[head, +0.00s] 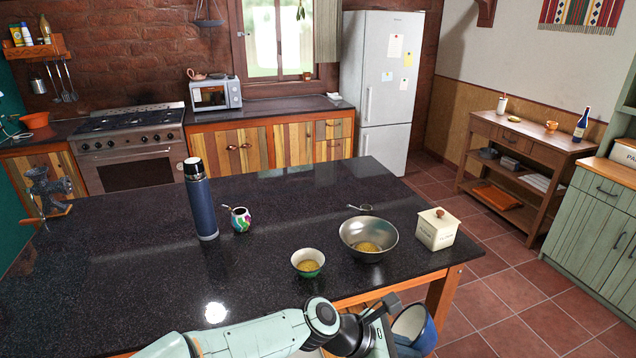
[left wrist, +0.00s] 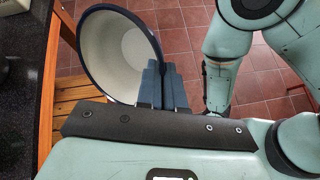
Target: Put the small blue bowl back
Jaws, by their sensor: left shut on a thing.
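The small blue bowl (head: 416,328) has a blue outside and a pale inside. It is tilted, off the near right edge of the dark island counter, at the bottom of the head view. My left gripper (head: 398,338) is shut on its rim. In the left wrist view the bowl (left wrist: 118,52) opens toward the camera, and the blue-grey fingers (left wrist: 162,86) of my left gripper pinch its wall at the right. The fingertips are partly hidden in the head view. My right gripper is not in view.
The dark island counter (head: 130,265) carries a flask (head: 200,200), a painted cup (head: 241,219), a green bowl (head: 307,263), a large metal bowl (head: 368,238) and a white lidded box (head: 436,229). A wooden slatted shelf (left wrist: 75,88) lies below the counter.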

